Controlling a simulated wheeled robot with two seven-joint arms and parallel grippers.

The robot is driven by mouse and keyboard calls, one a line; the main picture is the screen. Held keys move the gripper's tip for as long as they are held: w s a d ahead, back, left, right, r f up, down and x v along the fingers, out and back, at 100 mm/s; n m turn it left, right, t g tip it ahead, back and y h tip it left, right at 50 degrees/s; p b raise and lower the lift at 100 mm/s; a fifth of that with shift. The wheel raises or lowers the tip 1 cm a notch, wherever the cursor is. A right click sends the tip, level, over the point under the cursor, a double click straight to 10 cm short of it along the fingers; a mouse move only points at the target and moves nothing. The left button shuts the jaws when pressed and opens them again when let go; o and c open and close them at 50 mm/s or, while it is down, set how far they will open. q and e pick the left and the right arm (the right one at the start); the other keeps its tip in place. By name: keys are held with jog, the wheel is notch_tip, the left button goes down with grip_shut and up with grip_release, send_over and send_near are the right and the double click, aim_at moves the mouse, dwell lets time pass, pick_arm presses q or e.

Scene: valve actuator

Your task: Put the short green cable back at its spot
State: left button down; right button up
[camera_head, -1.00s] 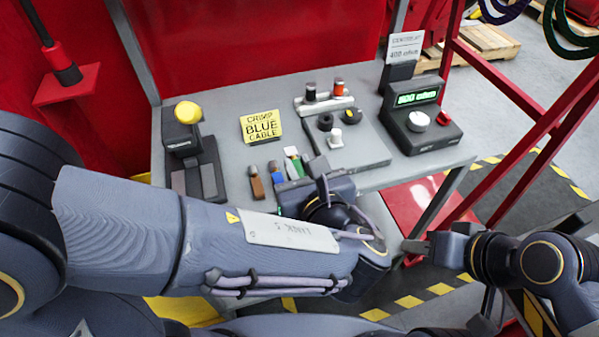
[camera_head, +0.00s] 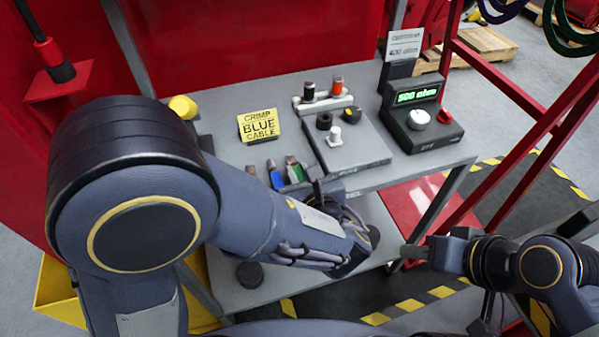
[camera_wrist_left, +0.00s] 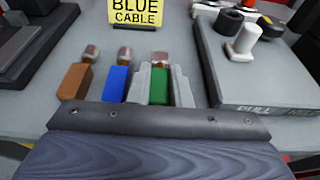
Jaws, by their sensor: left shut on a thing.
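The short green cable (camera_wrist_left: 158,88), a green block with a metallic end, is between the fingers of my left gripper (camera_wrist_left: 160,76) in the left wrist view. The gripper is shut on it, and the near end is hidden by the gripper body. In the head view the green cable (camera_head: 294,171) shows at the end of the row on the table. The blue cable (camera_wrist_left: 116,84) is just left of it, and the brown cable (camera_wrist_left: 75,81) is further left. I cannot tell whether the green cable touches the table. My right gripper (camera_head: 414,252) is off the table's front right; its opening is unclear.
A grey box (camera_head: 345,150) with knobs stands close to the right of the green cable. A yellow "CRIMP BLUE CABLE" sign (camera_head: 259,125) stands behind. A meter with a green display (camera_head: 418,97) is at the right. The grey table (camera_head: 222,100) is clear behind the sign.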

pick_arm(q)
jog(key=shift+f, duration=0.1)
jog(key=shift+f, duration=0.15)
jog(key=c, duration=1.6)
grip_release()
jog(key=shift+r, duration=0.4)
jog(key=v, duration=1.2)
jog(key=shift+p, duration=0.35)
jog(key=shift+a+f, duration=0.1)
jog(key=shift+f, duration=0.05)
